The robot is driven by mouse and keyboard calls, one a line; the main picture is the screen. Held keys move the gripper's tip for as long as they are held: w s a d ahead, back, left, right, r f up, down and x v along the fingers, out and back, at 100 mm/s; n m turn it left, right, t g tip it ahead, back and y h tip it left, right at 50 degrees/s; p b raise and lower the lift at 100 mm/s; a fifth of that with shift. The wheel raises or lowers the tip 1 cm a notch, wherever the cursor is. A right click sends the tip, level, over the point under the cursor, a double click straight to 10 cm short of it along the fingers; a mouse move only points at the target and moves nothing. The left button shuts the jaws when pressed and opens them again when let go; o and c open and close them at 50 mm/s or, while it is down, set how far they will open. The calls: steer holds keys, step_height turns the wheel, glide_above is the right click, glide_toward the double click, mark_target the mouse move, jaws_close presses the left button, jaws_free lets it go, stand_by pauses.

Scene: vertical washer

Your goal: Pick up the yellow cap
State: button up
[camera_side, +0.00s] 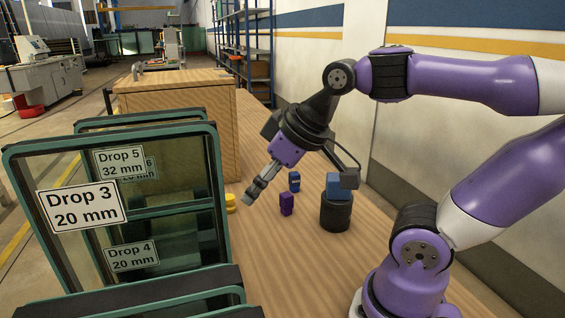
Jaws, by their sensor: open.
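A purple piece (287,204) and a blue piece (294,181) stand right of my gripper. A black cylinder (335,213) with a blue block (339,186) on top is farther right. Green-framed panels (222,205) labelled "Drop" fill the left. A wooden box (180,92) stands behind.

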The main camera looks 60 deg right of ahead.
steer(key=w+d+r+n+t+h, duration=0.1)
steer(key=w+d+r+n+t, duration=0.3)
steer(key=w+r, duration=0.55)
steer(key=w+d+r+n+t, duration=0.45)
steer(key=w+r, duration=0.25)
steer(key=r, duration=0.5)
steer(key=m+g, duration=0.7)
steer(key=g, duration=0.1)
glide_above(229, 196)
steer(key=s, duration=0.1)
step_height(229, 196, down, 22)
steer(key=f+m+g, duration=0.1)
steer(key=f, duration=0.3)
steer(key=f+m+g, duration=0.1)
steer(key=f, duration=0.3)
steer(key=s+f+m+g, duration=0.1)
steer(key=f, duration=0.4)
steer(key=shift+a+y, duration=0.1)
steer(key=shift+y, duration=0.3)
steer(key=x, duration=0.5)
steer(key=shift+w+f, duration=0.15)
steer(key=shift+f, duration=0.2)
jaws_close()
